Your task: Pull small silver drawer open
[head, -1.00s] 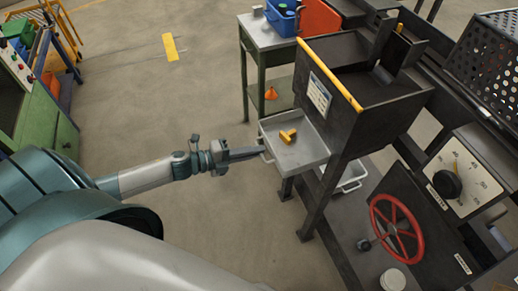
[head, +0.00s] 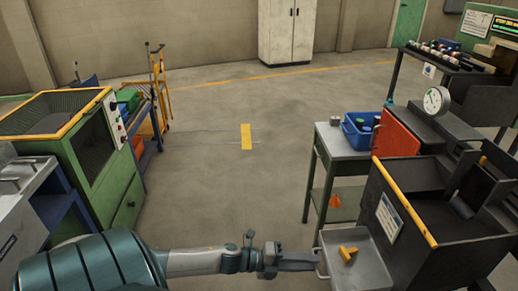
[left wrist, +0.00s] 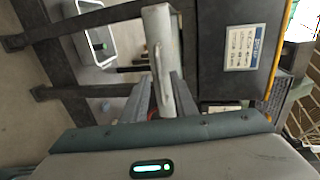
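The small silver drawer (head: 372,262) sticks out from the dark furnace housing at the lower right of the head view. A yellow object (head: 347,253) lies in it. Its handle (head: 321,266) is on the side facing my left gripper. My left gripper (head: 314,262) has its fingertips at this handle. In the left wrist view, the drawer's grey front (left wrist: 158,22) and handle (left wrist: 158,62) stand upright in the picture, between the two spread fingers (left wrist: 160,92). I cannot tell whether the fingers touch the handle. My right gripper is out of view.
A table (head: 345,150) with a blue bin (head: 360,131) stands behind the drawer. A green machine (head: 85,150) and a blue cart (head: 142,140) stand at the left. The floor between is clear. A white bin (left wrist: 92,40) shows below the drawer in the left wrist view.

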